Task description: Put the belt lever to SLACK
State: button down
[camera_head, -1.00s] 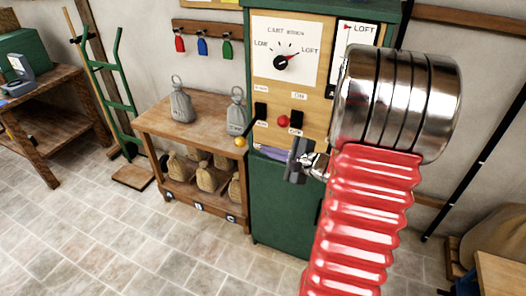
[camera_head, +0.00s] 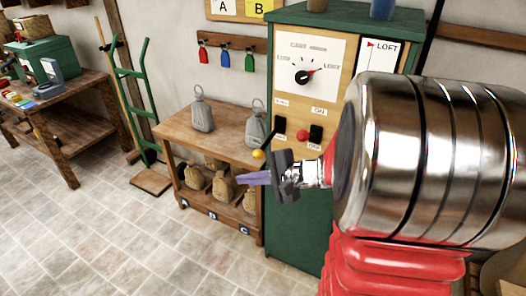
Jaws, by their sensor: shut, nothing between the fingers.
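The green machine cabinet (camera_head: 292,222) stands in the middle, with a wooden control panel on its front. A small orange-yellow knob (camera_head: 258,154) shows at its left side, at the end of a thin dark rod; it may be the belt lever. No SLACK marking is readable. My gripper (camera_head: 242,179) is in front of the cabinet, just below and left of the knob in the picture, with a visible gap. Its purple fingers point left and look closed and empty. My arm hides the right part of the cabinet.
The panel bears a dial (camera_head: 304,75), a red button (camera_head: 302,135) and dark switches. To the left, a wooden bench (camera_head: 180,134) holds grey weights (camera_head: 203,116) above and several sacks below. A green hand truck (camera_head: 134,100) leans on the wall. The floor at left is clear.

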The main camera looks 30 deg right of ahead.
jog(key=s+a+r+n+g, duration=0.1)
jog(key=s+a+n+g, duration=0.35)
jog(key=a, duration=0.45)
jog(key=s+a+r+n+h, duration=0.1)
jog(key=s+r+n+h, duration=0.1)
jog(key=s+n, duration=0.4)
jog(key=s+a+r+n+h, duration=0.2)
jog(key=s+r+n+h, duration=0.1)
jog(key=s+n, duration=0.3)
jog(key=shift+s+a+h, duration=0.25)
jog(key=shift+s+h, duration=0.15)
jog(key=shift+h, duration=0.4)
jog(key=c, duration=2.5)
grip_release()
jog(key=shift+g, duration=0.25)
